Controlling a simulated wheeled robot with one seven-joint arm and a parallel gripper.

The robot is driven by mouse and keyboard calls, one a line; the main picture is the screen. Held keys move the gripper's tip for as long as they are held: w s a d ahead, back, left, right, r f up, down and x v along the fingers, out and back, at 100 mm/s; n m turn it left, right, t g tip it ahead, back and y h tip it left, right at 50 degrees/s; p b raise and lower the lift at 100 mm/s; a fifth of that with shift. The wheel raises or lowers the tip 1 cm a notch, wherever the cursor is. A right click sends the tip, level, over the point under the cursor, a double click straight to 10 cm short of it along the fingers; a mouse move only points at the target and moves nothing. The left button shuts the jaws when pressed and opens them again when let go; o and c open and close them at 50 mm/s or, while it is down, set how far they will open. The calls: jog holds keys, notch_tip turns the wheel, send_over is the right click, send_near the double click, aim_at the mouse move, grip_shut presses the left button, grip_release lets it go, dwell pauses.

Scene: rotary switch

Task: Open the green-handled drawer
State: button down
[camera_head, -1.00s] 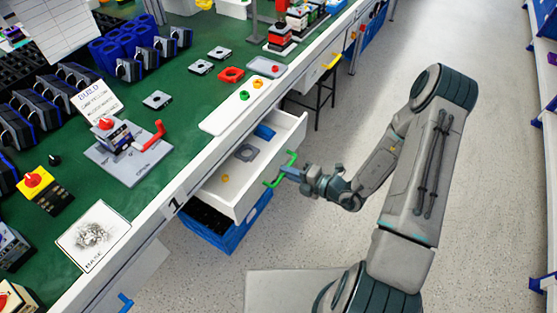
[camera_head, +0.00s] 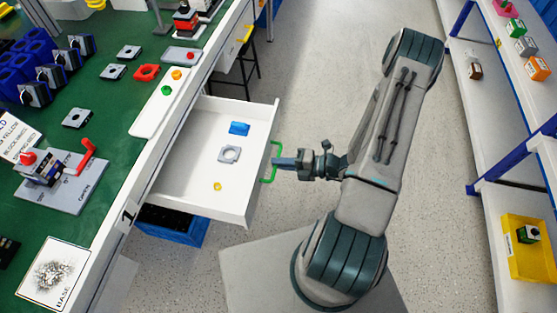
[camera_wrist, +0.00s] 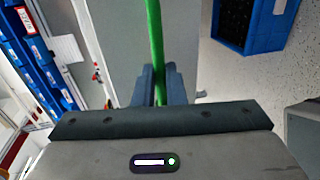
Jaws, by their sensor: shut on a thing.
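The white drawer (camera_head: 190,180) is pulled well out from under the green workbench, and its inside shows. Its green handle (camera_head: 275,150) is on the front panel, at the right end of the drawer. My gripper (camera_head: 281,163) is shut on this handle. In the wrist view, the green handle (camera_wrist: 154,40) runs down between the two fingers of my gripper (camera_wrist: 157,80). Inside the drawer lie a blue block (camera_head: 239,128), a grey square part with a hole (camera_head: 229,154) and a small yellow ring (camera_head: 217,187).
A blue crate (camera_head: 180,227) stands on the floor below the drawer. The green workbench (camera_head: 105,150) with several parts is at left. A shelf rack (camera_head: 495,165) with a yellow bin (camera_head: 528,248) stands at right. The floor between rack and arm is clear.

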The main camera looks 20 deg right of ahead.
jog(key=c, duration=1.5)
grip_release()
jog(key=v, duration=1.3)
jog(key=shift+d, duration=0.35)
jog(key=shift+s, duration=0.15)
jog(key=s+a+r+m+g+h+p, duration=0.1)
jog(key=a+r+m+h, duration=0.3)
jog(key=r+m, duration=0.6)
jog(key=s+a+r+m+g+h+p, duration=0.2)
jog(key=a+r+m+h+p, duration=0.1)
jog(key=r+m, duration=0.7)
jog(key=s+a+r+m+g+h+p, duration=0.1)
jog(key=a+r+m+h+p, duration=0.2)
jog(key=r+m+h, duration=0.3)
notch_tip(320, 180, up, 9)
jog(key=a+m, duration=0.1)
jog(key=m, duration=0.3)
jog(key=shift+a+r+g+h+p, duration=0.25)
jog(key=shift+a+g+h+p, duration=0.05)
jog(key=shift+a+g+p, duration=0.1)
